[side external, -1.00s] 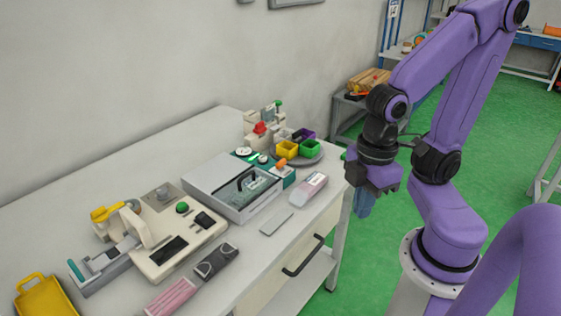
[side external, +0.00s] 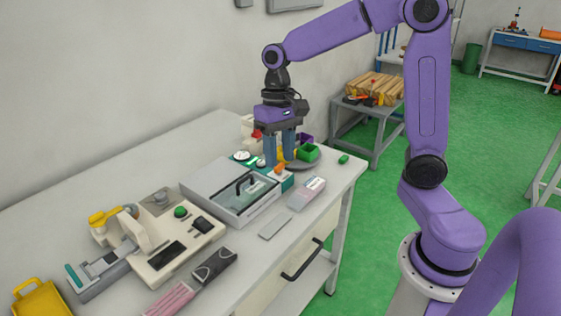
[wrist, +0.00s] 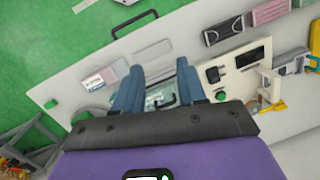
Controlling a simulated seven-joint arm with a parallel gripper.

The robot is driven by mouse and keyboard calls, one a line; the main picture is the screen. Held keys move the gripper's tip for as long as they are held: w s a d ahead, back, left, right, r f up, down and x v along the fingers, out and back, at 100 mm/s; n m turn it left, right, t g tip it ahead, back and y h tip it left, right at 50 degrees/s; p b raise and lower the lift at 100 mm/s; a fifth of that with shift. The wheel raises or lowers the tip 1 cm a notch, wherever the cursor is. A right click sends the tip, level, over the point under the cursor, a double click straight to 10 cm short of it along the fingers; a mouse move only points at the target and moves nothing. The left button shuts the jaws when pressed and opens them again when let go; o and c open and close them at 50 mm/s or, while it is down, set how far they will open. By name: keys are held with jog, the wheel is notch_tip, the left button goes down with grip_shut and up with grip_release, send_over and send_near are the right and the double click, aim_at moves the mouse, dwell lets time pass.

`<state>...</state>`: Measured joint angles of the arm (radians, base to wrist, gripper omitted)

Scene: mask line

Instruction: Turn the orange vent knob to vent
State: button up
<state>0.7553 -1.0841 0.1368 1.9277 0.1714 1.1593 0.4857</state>
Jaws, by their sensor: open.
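The orange vent knob (side external: 279,168) sits on the teal-edged panel at the back right end of the grey chamber (side external: 215,184) with a clear lid and dark handle. My gripper (side external: 280,161) points down over the far right part of the bench. Its two blue fingers are apart, with nothing seen held between them. In the side view the fingertips appear just above and behind the knob, and I cannot tell the exact gap. In the wrist view my open fingers (wrist: 158,76) frame part of the chamber lid and its handle (wrist: 161,103). The knob is not visible there.
Green (side external: 307,152) and yellow bins stand on a round grey tray close behind my fingers. A white and pink box (side external: 307,193) lies in front of the chamber. A small green object (side external: 343,159) lies near the bench's right edge. A cream machine (side external: 165,240) stands at left.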

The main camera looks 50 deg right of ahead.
jog(key=w+d+m+y, duration=0.2)
jog(key=w+d+m, duration=0.6)
jog(key=w+d, duration=0.15)
jog(key=m+t+y, duration=0.1)
jog(key=m, duration=0.6)
send_near(279, 165)
jog(key=x, duration=0.8)
jog(key=shift+f, duration=0.3)
grip_shut()
